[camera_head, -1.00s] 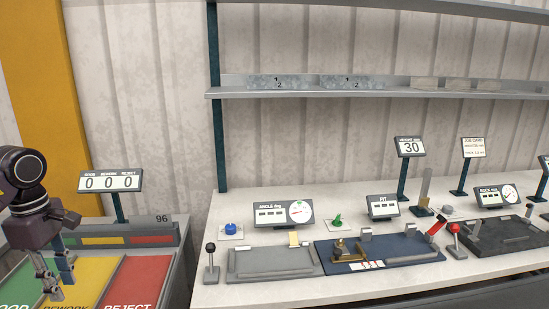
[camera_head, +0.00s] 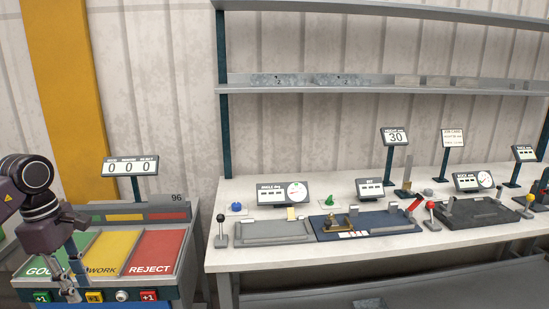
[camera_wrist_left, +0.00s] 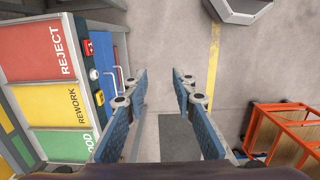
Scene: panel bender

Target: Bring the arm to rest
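My left gripper (camera_head: 70,284) is at the lower left of the head view, in front of the sorting stand with its green, yellow and red panels. In the left wrist view my left gripper (camera_wrist_left: 160,88) is open, its two fingers apart with only floor between them. It holds nothing. The GOOD, REWORK (camera_wrist_left: 65,115) and REJECT panels lie to the left of the fingers in that view. My right gripper is not in view.
A counter display (camera_head: 130,166) stands behind the panels. An orange frame (camera_wrist_left: 285,130) stands on the floor, which is otherwise largely clear.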

